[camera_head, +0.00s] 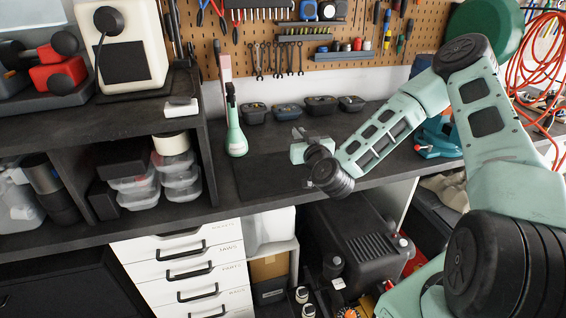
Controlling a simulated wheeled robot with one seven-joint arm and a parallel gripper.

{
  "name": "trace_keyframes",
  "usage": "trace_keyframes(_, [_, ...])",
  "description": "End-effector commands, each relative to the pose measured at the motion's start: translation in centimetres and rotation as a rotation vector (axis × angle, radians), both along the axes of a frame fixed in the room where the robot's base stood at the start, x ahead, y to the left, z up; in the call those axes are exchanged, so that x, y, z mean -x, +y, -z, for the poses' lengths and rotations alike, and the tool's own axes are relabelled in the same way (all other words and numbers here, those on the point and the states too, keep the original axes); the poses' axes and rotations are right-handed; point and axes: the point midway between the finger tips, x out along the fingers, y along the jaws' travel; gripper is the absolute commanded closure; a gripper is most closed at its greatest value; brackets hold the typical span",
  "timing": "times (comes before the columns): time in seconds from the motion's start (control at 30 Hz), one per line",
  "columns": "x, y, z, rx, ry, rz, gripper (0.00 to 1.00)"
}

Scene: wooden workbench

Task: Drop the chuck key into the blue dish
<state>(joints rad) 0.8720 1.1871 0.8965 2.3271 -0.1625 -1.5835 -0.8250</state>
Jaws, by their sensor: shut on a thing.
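My gripper (298,132) is over the bench, just in front of a row of small dark dishes at the back. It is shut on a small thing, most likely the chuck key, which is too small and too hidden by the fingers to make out. The second dish from the left (287,112) looks bluish and is the likeliest blue dish. It stands just behind the fingertips, apart from them as far as I can tell. Its contents are not clear.
Other dishes stand at the left (253,114) and right (321,105) of it. A green bottle (236,135) stands upright left of my gripper. A dark mat (262,178) lies bare in front. A teal tool (437,142) sits to the right. A pegboard (340,78) with tools is behind.

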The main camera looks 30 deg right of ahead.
Motion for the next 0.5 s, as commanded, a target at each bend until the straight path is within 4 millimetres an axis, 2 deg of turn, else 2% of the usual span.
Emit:
trace_keyframes(0.3, [0.0,0.0,4.5,-0.002,0.004,0.001,1.0])
trace_keyframes(0.5, [0.0,0.0,6.0,0.0,0.002,0.001,1.0])
